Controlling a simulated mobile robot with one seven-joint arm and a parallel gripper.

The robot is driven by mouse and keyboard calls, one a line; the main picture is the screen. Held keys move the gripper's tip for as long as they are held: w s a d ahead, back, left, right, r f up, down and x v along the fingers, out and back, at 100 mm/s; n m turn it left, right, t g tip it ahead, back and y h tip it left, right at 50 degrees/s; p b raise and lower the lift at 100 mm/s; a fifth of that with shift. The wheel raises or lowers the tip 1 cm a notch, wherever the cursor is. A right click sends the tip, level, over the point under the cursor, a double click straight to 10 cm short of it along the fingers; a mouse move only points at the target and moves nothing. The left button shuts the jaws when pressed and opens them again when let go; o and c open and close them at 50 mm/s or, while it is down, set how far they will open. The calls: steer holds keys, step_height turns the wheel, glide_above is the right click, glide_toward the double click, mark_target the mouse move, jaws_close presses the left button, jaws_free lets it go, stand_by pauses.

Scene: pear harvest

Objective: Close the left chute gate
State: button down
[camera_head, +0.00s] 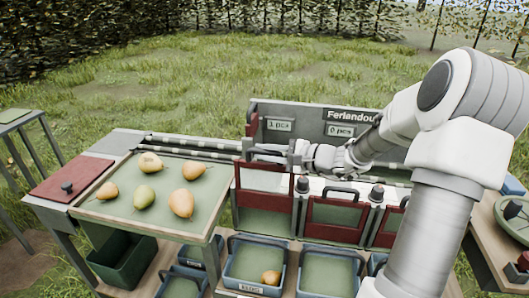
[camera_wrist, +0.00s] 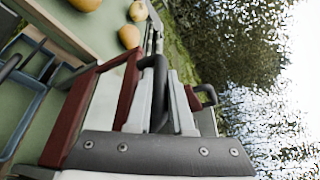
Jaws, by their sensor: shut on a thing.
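The left chute gate (camera_head: 238,188) is a red-framed panel with a pale middle. Its top edge stands higher than that of the red gate beside it (camera_head: 335,215), with an opening below it. In the wrist view the left gate's red frame (camera_wrist: 76,118) runs up the left side. My gripper (camera_head: 268,152) is at the top of this gate. Its fingers (camera_wrist: 161,85) are shut on the gate's dark handle (camera_wrist: 159,64), which shows between them in the wrist view. In the head view the gripper mostly hides the handle.
Several yellow pears (camera_head: 181,203) lie on the green sorting tray (camera_head: 120,214) at the left. Blue bins (camera_head: 238,262) stand below the chutes, one holding a pear (camera_head: 271,278). A grey back panel (camera_head: 300,112) with count labels stands close behind my gripper.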

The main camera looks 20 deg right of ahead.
mark_target(267, 182)
step_height(267, 182, down, 10)
steer(key=b, duration=0.9)
steer(key=shift+s+f, duration=0.1)
steer(key=shift+f, duration=0.1)
steer(key=c, duration=1.1)
jaws_free()
steer(key=shift+d, duration=0.1)
steer(key=shift+s+d, duration=0.2)
steer(key=shift+s, duration=0.05)
steer(key=p+v, duration=0.1)
steer(key=v, duration=1)
steer(key=p+v, duration=0.1)
steer(key=v, duration=0.4)
steer(key=shift+s+d+r+p, duration=0.1)
steer(key=shift+s+r+p, duration=0.2)
steer(key=shift+s+r, duration=0.1)
